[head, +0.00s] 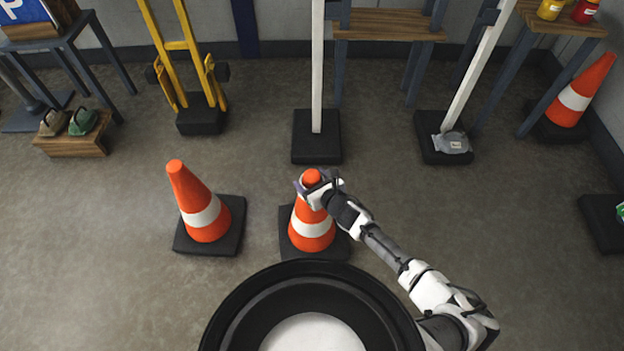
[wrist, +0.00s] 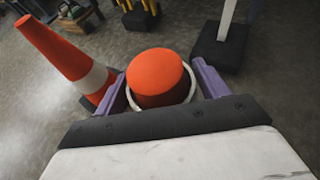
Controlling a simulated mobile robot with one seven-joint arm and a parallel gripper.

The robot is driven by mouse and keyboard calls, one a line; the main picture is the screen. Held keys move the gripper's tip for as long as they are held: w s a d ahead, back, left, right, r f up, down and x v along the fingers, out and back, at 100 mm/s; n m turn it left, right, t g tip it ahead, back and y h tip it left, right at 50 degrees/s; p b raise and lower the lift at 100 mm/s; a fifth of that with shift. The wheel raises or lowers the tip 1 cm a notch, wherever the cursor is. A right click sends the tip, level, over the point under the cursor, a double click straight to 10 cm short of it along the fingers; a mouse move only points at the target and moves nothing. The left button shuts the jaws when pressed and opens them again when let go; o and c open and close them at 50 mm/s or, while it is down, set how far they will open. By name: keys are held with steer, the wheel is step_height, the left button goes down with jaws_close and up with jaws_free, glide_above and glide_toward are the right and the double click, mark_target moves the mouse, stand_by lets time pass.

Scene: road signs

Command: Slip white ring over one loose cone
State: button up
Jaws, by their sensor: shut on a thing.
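An orange cone (head: 311,232) with a white band stands upright on a black base straight ahead. My gripper (head: 316,186) is at its top. In the wrist view, the purple fingers of my gripper (wrist: 160,74) are on either side of the cone's rounded orange tip (wrist: 155,72). A thin white ring (wrist: 193,84) is held between the fingers and encircles the tip. How far down the ring sits is hard to tell, and its near side is hidden. A second cone (head: 194,205) stands to the left on its own black base, with no ring visible on it.
Another cone (head: 574,90) stands at the back right. A yellow hand truck (head: 180,45), a white post (head: 317,75) on a black base and a leaning white post (head: 470,80) stand behind.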

steer(key=o, duration=1)
steer(key=shift+o, duration=0.2)
step_height(320, 180, up, 15)
steer(key=p, duration=1.3)
stand_by(0.5)
